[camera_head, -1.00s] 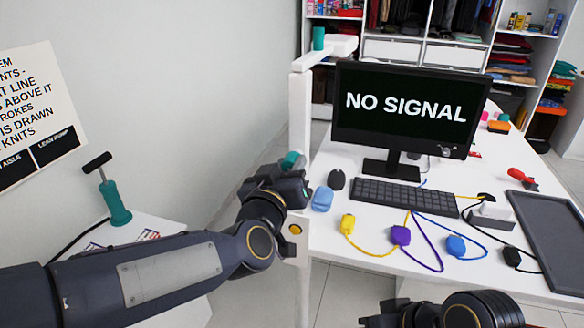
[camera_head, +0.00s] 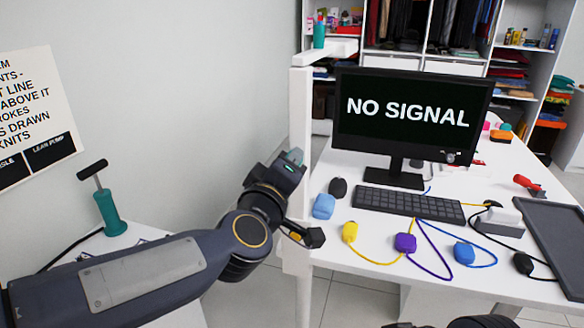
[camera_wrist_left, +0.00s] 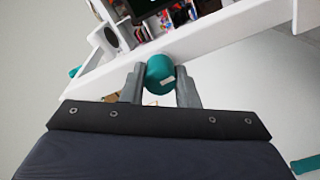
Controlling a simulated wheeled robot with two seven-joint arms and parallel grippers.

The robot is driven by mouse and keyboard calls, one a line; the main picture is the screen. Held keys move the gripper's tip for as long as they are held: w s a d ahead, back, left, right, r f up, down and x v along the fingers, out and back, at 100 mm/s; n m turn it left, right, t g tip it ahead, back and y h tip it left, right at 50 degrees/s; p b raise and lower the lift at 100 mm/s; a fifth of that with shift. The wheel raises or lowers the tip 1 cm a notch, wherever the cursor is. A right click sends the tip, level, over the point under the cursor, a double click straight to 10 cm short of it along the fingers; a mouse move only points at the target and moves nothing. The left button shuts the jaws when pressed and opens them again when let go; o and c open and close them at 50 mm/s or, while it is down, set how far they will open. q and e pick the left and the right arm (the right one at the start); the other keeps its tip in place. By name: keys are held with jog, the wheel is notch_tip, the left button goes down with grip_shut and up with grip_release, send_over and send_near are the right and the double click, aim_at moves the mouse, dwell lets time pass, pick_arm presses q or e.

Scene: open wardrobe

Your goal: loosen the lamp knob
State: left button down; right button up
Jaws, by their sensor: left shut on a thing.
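The white lamp stand (camera_head: 300,110) rises at the left edge of the desk. A teal knob (camera_wrist_left: 160,72) is on it. My left gripper (camera_wrist_left: 160,88) is shut on this knob, one finger on each side, in the left wrist view. In the head view the left gripper (camera_head: 293,160) is against the post, and only a little teal shows there. A second teal piece (camera_head: 319,32) stands on top of the lamp's upper arm. Only a dark bit of my right arm shows at the bottom edge, so its jaws cannot be judged.
The white desk (camera_head: 350,277) holds a monitor (camera_head: 410,115), a keyboard (camera_head: 410,204), a blue mouse-like block (camera_head: 324,206) and coloured plugs with cables. A teal pump (camera_head: 109,211) stands on a low table at left. A shelf unit is behind.

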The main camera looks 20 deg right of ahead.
pick_arm(q)
jog(key=shift+n+b, duration=1.25)
jog(key=shift+n, duration=1.45)
jog(key=c, duration=0.8)
grip_release()
jog(key=shift+s+a, duration=0.1)
jog(key=v, duration=0.7)
jog(key=shift+s+a, duration=0.25)
jog(key=shift+s, duration=0.1)
